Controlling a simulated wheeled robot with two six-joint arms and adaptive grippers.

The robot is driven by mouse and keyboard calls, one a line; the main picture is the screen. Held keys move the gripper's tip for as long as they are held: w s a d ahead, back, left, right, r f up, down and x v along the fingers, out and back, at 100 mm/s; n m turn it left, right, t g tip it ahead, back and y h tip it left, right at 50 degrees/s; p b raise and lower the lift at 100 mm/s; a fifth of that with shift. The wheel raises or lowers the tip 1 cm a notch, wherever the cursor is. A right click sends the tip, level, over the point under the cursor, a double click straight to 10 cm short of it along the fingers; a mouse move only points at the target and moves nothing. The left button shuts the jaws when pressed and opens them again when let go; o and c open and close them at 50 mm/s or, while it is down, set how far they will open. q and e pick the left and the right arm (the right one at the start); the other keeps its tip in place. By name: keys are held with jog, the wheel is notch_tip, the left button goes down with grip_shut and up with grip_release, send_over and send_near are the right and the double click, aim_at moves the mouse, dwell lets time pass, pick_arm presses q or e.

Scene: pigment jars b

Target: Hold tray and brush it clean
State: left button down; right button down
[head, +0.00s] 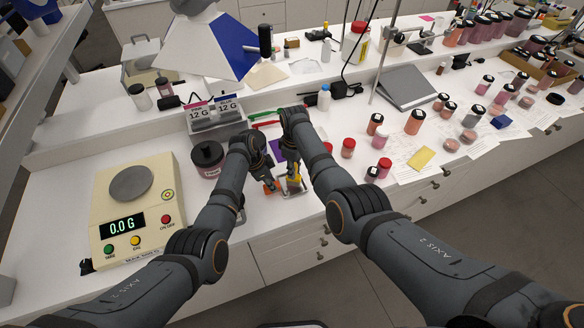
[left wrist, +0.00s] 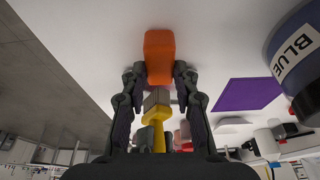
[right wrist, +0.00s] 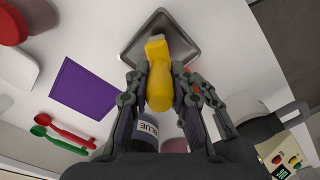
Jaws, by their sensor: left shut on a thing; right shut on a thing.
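A shallow square metal tray (right wrist: 133,50) shows at the top of the right wrist view. My right gripper (right wrist: 160,82) is shut on a yellow-handled brush (right wrist: 161,88), whose pale bristle end lies over the tray; I cannot tell whether it touches. In the head view the brush (head: 294,183) shows below my right gripper (head: 291,168). My left gripper (left wrist: 158,75) is shut on an orange handle (left wrist: 160,52). In the head view this handle (head: 269,185) is beside the brush, under my left gripper (head: 262,175). Its join to the tray is hidden.
A purple sheet (right wrist: 85,88) and red and green spoons (right wrist: 68,133) lie nearby. A jar labelled BLUE (left wrist: 296,55) stands close to my left gripper. A scale (head: 110,225) reading 0.0 stands left; red-lidded jars (head: 348,148) stand right. The table's front edge is near.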

jog(key=shift+s+d, duration=0.1)
jog(key=shift+s+a+f, duration=0.15)
jog(key=shift+s+a, duration=0.1)
jog(key=shift+a, duration=0.05)
jog(key=shift+w+a+f, duration=0.1)
jog(key=shift+a, duration=0.3)
jog(key=shift+w+a+f, duration=0.1)
jog(key=shift+w+a, duration=0.1)
jog(key=shift+w, duration=0.15)
